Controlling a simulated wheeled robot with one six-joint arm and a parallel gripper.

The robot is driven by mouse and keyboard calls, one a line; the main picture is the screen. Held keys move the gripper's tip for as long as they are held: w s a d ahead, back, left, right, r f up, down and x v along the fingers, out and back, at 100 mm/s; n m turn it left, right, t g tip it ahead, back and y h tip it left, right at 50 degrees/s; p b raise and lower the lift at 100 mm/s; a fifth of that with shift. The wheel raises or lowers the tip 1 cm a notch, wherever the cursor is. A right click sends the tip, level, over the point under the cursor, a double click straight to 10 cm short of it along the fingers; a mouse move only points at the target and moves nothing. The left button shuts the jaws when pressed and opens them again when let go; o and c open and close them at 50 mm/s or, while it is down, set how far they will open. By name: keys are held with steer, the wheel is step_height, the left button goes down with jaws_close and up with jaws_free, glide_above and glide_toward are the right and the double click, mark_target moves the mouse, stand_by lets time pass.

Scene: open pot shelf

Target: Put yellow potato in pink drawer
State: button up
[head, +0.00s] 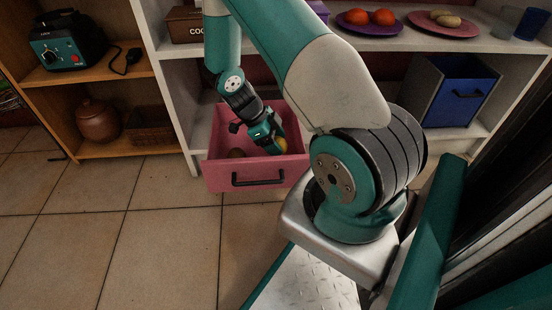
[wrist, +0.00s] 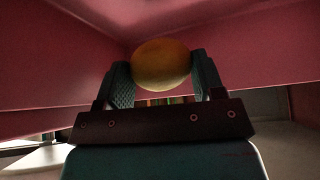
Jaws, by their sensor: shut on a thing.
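The pink drawer (head: 257,172) stands pulled out from the lower part of the white shelf in the head view. My gripper (head: 275,143) reaches down inside the drawer's opening. It is shut on the yellow potato (head: 282,146), which shows only partly in the head view. In the wrist view the potato (wrist: 161,64) sits between the two fingertips of my gripper (wrist: 161,75), with the drawer's pink walls (wrist: 60,50) around it. I cannot tell whether the potato touches the drawer floor.
A blue drawer (head: 462,93) is in the shelf at right. Purple (head: 352,27) and pink (head: 440,29) plates hold food above. Tiled floor (head: 160,250) in front is clear.

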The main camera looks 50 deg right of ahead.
step_height(320, 180, down, 5)
steer(key=b, duration=0.2)
steer(key=shift+r+b, duration=0.2)
steer(key=shift+b, duration=0.2)
steer(key=shift+r, duration=0.1)
steer(key=o, duration=1)
steer(key=shift+c, duration=0.2)
